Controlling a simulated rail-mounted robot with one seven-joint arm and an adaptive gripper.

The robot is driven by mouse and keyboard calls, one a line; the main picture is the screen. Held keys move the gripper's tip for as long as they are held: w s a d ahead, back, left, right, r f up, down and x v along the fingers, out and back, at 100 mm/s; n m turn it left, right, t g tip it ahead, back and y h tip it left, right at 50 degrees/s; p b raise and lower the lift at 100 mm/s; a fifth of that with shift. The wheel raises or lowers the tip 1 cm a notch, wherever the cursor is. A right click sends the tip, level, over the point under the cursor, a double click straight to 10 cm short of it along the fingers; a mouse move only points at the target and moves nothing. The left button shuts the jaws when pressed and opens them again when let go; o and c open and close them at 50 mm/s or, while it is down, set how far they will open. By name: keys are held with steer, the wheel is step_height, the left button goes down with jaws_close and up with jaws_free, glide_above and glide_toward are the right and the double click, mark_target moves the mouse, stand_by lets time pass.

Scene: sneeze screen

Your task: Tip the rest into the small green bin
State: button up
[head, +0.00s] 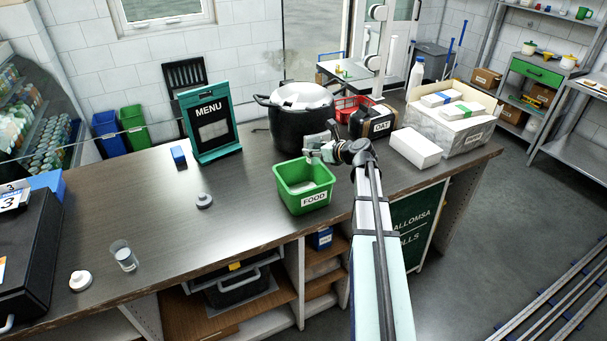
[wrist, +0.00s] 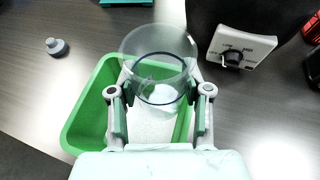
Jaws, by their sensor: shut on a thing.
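The small green bin (head: 291,199), labelled FOOD, stands upright on the counter. In the wrist view its green rim (wrist: 84,112) shows below my gripper, with something pale inside. My gripper (head: 322,150) is over the bin's back right part. In the wrist view my gripper (wrist: 160,112) is shut on a clear cup (wrist: 158,48), one finger on each side. The cup is above the bin and reaches past its far edge. Whitish stuff shows through the cup's lower part; I cannot tell whether it lies in the cup or in the bin.
A large black pot (head: 290,128) stands close behind the bin. A menu stand (head: 211,125), a grey knob-like piece (head: 204,200) and another clear glass (head: 124,256) are to the left. A white box (head: 415,148) is to the right. The counter left of the bin is mostly clear.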

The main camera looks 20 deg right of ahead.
steer(key=s+r, duration=0.2)
steer(key=s, duration=0.1)
steer(key=s+a, duration=0.1)
steer(key=shift+s+r, duration=0.2)
steer(key=shift+r, duration=0.2)
